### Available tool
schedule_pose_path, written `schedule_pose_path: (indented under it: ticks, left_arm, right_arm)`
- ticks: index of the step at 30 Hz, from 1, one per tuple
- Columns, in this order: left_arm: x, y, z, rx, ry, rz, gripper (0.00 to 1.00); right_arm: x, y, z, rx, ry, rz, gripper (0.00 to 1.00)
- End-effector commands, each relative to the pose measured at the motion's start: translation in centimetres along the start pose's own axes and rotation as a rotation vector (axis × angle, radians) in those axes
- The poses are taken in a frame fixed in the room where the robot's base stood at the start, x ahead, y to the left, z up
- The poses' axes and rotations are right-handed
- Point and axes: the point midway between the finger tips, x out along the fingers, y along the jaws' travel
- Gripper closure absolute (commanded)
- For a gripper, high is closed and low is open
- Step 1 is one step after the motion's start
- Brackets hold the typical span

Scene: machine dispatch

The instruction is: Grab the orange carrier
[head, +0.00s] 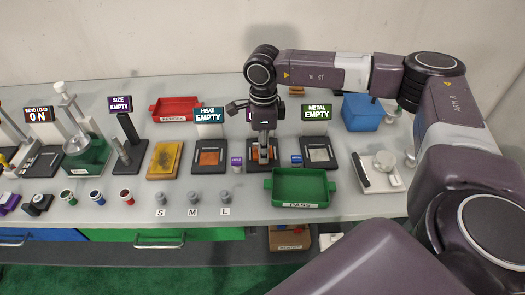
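My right gripper (263,158) points straight down over the middle station (251,168) on the bench, between the HEAT and METAL stations. Its fingers look close together, but what lies between them is too small to make out. Some orange shows beside the fingertips, on that station's top. I cannot tell for sure which thing is the orange carrier. A yellow-orange flat block (165,159) lies left of the HEAT station, and an orange square (209,157) lies on the HEAT station's plate. My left gripper is out of view.
A green PASS tray (300,201) stands just in front of my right gripper. A red tray (176,108) and a blue box (362,112) stand at the back. Small purple (236,162) and blue (296,160) pieces flank the middle station. Weights (192,198) line the front.

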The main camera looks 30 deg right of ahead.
Motion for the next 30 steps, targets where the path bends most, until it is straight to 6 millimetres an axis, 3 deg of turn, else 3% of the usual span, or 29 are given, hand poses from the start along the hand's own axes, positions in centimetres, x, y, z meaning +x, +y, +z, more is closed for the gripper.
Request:
schedule_pose_path:
  ticks: [4,9,23,30]
  left_arm:
    - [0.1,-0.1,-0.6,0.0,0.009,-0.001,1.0]
    - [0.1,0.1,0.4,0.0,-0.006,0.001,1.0]
    - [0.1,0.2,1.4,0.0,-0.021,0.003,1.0]
    - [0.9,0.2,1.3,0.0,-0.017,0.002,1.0]
  right_arm:
    - [0.0,0.0,0.0,0.0,0.0,0.0,0.82]
    - [0.0,0.0,0.0,0.0,-0.001,0.0,1.0]
    - [-0.3,0.0,0.1,0.0,-0.002,-0.001,1.0]
    - [-2.8,-0.1,0.1,-0.001,-0.004,-0.004,1.0]
